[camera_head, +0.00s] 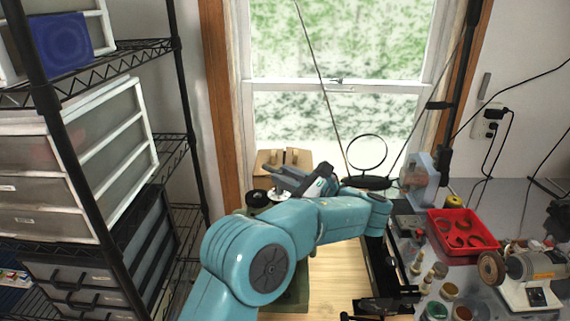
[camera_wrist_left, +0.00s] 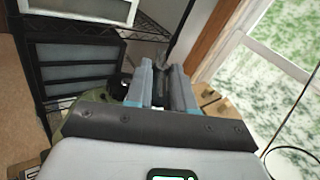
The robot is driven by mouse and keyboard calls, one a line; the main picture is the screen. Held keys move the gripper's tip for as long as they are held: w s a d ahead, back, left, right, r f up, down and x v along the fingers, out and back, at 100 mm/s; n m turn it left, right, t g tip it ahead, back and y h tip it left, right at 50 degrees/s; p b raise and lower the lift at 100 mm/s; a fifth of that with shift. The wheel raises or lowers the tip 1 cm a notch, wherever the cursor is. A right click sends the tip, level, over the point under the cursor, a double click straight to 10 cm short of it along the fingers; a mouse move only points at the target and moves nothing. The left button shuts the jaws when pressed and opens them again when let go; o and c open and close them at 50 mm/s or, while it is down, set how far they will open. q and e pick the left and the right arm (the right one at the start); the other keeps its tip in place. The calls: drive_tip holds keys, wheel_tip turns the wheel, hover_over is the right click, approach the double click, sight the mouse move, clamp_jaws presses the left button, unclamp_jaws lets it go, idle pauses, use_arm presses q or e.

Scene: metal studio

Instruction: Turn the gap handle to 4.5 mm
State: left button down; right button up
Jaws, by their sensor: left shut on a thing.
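My left gripper (camera_head: 274,172) is at the far left end of the wooden bench, with my teal arm reaching over the bench to it. In the left wrist view its two blue-grey fingers (camera_wrist_left: 162,82) are shut on a dark narrow part, which I take to be the gap handle (camera_wrist_left: 160,66). The handle is mostly hidden by the fingers, and I cannot read its setting. A green machine body (camera_head: 292,292) shows below my arm, largely covered by it. A dark round knob (camera_head: 257,197) is left of the gripper. My right gripper is not in view.
A wooden block (camera_head: 268,158) stands behind the gripper, before the window. A black wire shelf with drawers (camera_head: 85,160) is close on the left. On the right are a red tray (camera_head: 463,251), several small jars and a bench grinder (camera_head: 525,268).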

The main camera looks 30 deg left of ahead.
use_arm(q)
drive_tip(key=n+g, duration=0.1)
drive_tip(key=g, duration=0.1)
drive_tip(key=shift+w+f+n+g, duration=0.2)
drive_tip(key=shift+n+g, duration=0.2)
drive_tip(key=shift+w+a+n+g+b, duration=0.1)
drive_tip(key=shift+w+n+g+b, duration=0.05)
drive_tip(key=shift+n+g+b, duration=0.9)
drive_tip(key=shift+g+h, duration=0.3)
drive_tip(key=shift+g, duration=0.25)
drive_tip(key=c, duration=1)
unclamp_jaws()
drive_tip(key=shift+a+r, duration=0.1)
